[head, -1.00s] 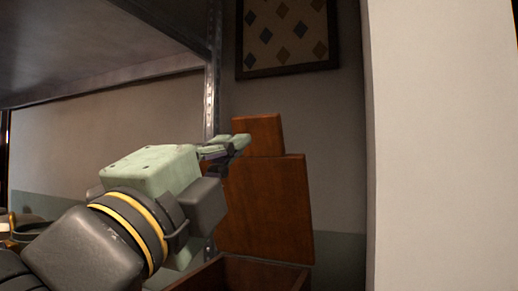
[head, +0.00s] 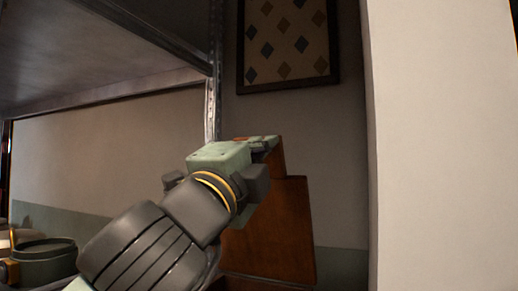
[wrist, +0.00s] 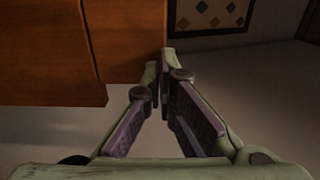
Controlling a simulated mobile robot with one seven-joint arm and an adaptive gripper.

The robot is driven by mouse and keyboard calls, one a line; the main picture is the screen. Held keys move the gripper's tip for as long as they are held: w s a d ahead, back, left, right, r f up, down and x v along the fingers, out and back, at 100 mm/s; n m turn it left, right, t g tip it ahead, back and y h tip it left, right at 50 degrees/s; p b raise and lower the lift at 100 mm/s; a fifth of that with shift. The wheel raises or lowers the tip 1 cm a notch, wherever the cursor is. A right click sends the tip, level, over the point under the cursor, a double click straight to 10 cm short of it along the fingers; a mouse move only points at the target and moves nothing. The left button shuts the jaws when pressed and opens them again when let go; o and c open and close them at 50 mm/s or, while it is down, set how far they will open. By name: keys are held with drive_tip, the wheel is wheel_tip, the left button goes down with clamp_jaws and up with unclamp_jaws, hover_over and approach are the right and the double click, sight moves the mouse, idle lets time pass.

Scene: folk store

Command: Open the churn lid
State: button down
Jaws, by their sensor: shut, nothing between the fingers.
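The churn lid (head: 285,225) is a reddish-brown wooden panel with a narrower block at its top. It stands nearly upright, leaning slightly, in front of the wall. A dark edge of the churn's box shows at the bottom of the head view; the rest is cut off or behind my arm. My gripper (head: 266,141) is at the lid's narrow top part and hides some of it. In the wrist view my gripper (wrist: 161,62) is shut and empty, its tips together beside the edge of the brown wood (wrist: 125,35). I cannot tell whether they touch.
A metal shelf (head: 105,65) with a post (head: 213,105) stands close left of my gripper. A framed diamond-pattern picture (head: 287,42) hangs behind. A pale wall (head: 440,150) closes off the right. A dark green round pot (head: 45,260) sits at lower left.

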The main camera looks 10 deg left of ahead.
drive_tip(key=shift+r, duration=0.1)
drive_tip(key=w+r+p, duration=0.1)
drive_tip(key=w+p, duration=0.1)
drive_tip(key=w+r+g+p, duration=0.1)
drive_tip(key=w+p, duration=0.1)
drive_tip(key=p, duration=0.1)
drive_tip(key=w+d+r+g+p, duration=0.1)
drive_tip(key=w+p, duration=0.1)
drive_tip(key=p, duration=0.1)
drive_tip(key=shift+d+r+y, duration=0.1)
drive_tip(key=shift+r+y, duration=0.2)
drive_tip(key=shift+r, duration=0.05)
drive_tip(key=w+d+g+p, duration=0.1)
drive_tip(key=w+p, duration=0.2)
drive_tip(key=w, duration=0.6)
drive_tip(key=shift+d+r, duration=0.25)
drive_tip(key=shift+d, duration=0.1)
